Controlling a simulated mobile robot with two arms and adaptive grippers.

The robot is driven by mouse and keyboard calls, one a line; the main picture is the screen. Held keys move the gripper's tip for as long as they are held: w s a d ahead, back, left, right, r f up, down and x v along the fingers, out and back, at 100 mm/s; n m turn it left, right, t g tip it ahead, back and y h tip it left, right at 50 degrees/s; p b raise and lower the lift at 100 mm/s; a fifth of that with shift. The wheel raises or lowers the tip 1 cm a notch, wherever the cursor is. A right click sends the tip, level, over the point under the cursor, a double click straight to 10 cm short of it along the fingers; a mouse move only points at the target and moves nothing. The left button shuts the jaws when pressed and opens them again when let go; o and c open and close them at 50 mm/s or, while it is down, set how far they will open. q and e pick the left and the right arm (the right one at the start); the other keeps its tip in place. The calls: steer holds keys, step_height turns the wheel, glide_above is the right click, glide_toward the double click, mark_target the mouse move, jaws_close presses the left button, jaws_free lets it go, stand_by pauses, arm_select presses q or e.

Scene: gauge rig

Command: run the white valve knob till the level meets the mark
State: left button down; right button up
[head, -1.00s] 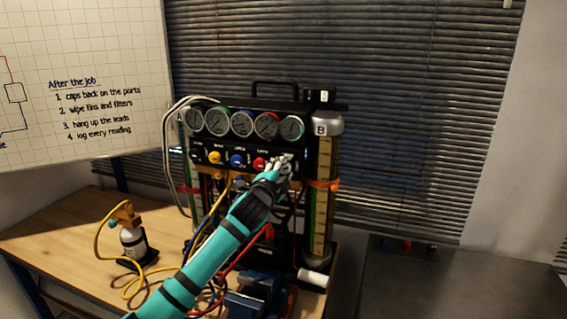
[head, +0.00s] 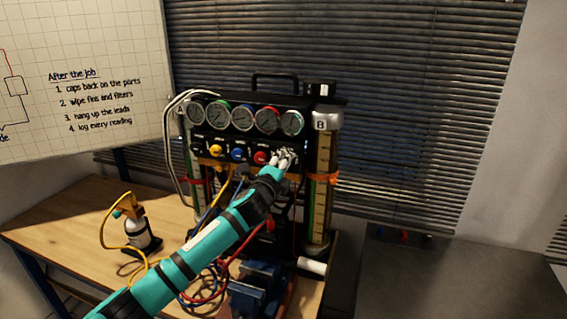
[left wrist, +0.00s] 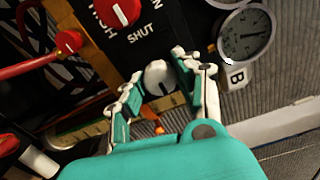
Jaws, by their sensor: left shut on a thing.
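The white valve knob (left wrist: 158,77) sits on the rig's black panel, between the fingers in the left wrist view. My left gripper (head: 284,160) is shut on it at the panel's right end; in the head view the gripper hides most of the knob. The sight column B (head: 322,200) stands upright just right of the gripper, with a yellowish scale and a thin green strip beside it. An orange mark (head: 334,177) crosses its upper half. The liquid level is too small to read. My right gripper is not in view.
Several round gauges (head: 242,118) line the rig above yellow, blue and red knobs (head: 261,158). Hoses hang below the panel over a blue vise (head: 255,290).

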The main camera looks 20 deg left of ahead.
arm_select(q)
steer(key=c, duration=0.9)
jaws_free()
steer(key=shift+c, duration=0.2)
steer(key=s, duration=1.2)
steer(key=shift+a, duration=0.15)
